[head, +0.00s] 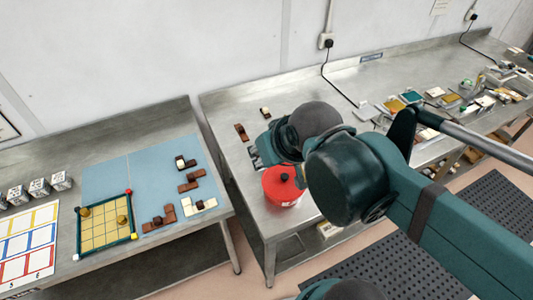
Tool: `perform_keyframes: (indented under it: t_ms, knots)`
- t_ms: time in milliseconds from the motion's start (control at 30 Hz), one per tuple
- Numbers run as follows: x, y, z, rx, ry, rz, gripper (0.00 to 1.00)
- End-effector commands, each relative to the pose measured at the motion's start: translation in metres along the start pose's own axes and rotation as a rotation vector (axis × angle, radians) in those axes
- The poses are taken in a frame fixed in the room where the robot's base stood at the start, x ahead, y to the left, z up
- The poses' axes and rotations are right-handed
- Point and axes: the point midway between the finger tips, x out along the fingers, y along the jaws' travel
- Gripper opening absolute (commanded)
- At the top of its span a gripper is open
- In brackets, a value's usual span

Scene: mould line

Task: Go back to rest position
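My arm reaches in from the right in the head view, over the near left end of the right-hand steel table (228,115). My gripper (256,158) is mostly hidden behind my own dark teal arm joints. Only a small grey part shows at their left edge, just above and left of a red round container (283,187) with a black knob. I cannot tell whether the gripper is open or shut, whether it holds anything, or whether it touches the container.
The left table has a blue mat (152,168) with brown and cream pieces, a yellow grid board (105,224) and a coloured chart (28,246). Many small items crowd the right table's far end. A gap separates the tables.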

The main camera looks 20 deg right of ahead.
Motion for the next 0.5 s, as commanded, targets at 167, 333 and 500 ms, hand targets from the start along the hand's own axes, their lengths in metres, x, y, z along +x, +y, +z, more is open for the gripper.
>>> perform_keyframes:
  t_ms: [167, 333, 500]
  knots:
    - [0.000, 0.000, 0.000, 0.001, 0.000, 0.000, 0.31]
    - [0.003, 0.000, 0.002, 0.001, 0.000, 0.000, 0.31]
    - [0.015, 0.000, 0.010, 0.001, 0.000, 0.000, 0.31]
